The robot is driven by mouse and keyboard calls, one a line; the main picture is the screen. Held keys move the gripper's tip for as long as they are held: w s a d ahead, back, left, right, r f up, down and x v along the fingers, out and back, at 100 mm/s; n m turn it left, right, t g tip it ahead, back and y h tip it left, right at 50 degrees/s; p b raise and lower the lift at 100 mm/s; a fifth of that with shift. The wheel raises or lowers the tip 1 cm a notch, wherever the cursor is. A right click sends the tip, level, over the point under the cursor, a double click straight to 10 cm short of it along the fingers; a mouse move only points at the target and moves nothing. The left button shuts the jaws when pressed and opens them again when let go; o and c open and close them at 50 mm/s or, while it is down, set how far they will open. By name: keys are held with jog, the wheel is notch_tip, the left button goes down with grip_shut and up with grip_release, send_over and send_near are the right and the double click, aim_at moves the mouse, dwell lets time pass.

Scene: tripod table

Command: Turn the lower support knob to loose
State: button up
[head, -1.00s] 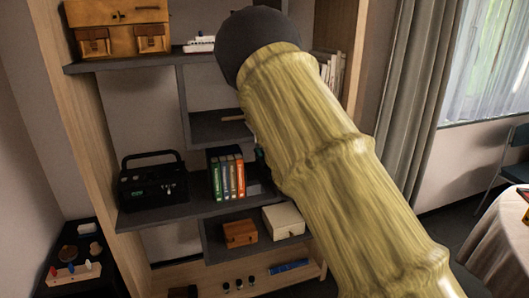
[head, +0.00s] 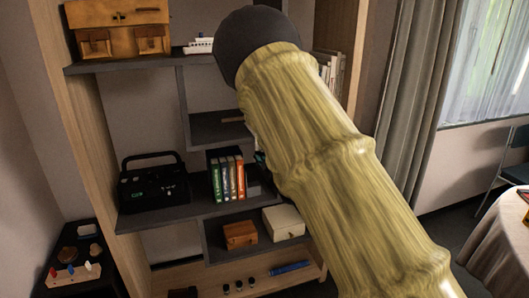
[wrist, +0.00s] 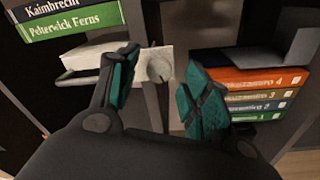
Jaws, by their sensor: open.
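In the wrist view my gripper (wrist: 161,72) is open, with one teal-padded finger on each side of a gap. A small grey rounded piece (wrist: 158,65), which looks like a knob, shows in this gap, in front of a pale plate. A thin grey post runs below it. I cannot tell whether either finger touches it, or read any loose or tight mark. In the head view my arm hides most of the gripper. Only a small teal bit shows beside the books, and no knob or tripod can be made out there.
In the wrist view, green and dark books (wrist: 75,27) are at upper left and a colored book stack (wrist: 250,95) is close by the right finger. In the head view, a shelf unit holds books (head: 227,178), a black box (head: 152,187) and small boxes (head: 284,222).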

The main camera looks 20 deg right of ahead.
jog(key=s, duration=1.1)
jog(key=shift+d+f, duration=0.3)
jog(key=s+f+m+g+h+p, duration=0.1)
jog(key=s+f+m+g, duration=0.2)
jog(key=s+f, duration=0.5)
jog(key=s+f+m+g+p, duration=0.25)
jog(key=s+f, duration=0.25)
jog(key=f, duration=0.6)
jog(key=s+f+m+g+h+p, duration=0.1)
jog(key=s+f+m+g, duration=0.25)
jog(key=s+f, duration=0.45)
jog(key=s+a+f+m+g+p, duration=0.1)
jog(key=s+f+g, duration=0.2)
jog(key=s, duration=0.7)
jog(key=s+a+f+m+g, duration=0.2)
jog(key=s+f, duration=0.3)
jog(key=s, duration=0.5)
jog(key=s+a+f+m+g+y+p, duration=0.1)
jog(key=s+f+g, duration=0.3)
jog(key=s, duration=0.6)
jog(key=shift+a+m+g+p, duration=0.35)
jog(key=shift+a+m+g, duration=0.05)
jog(key=shift+a+m, duration=0.2)
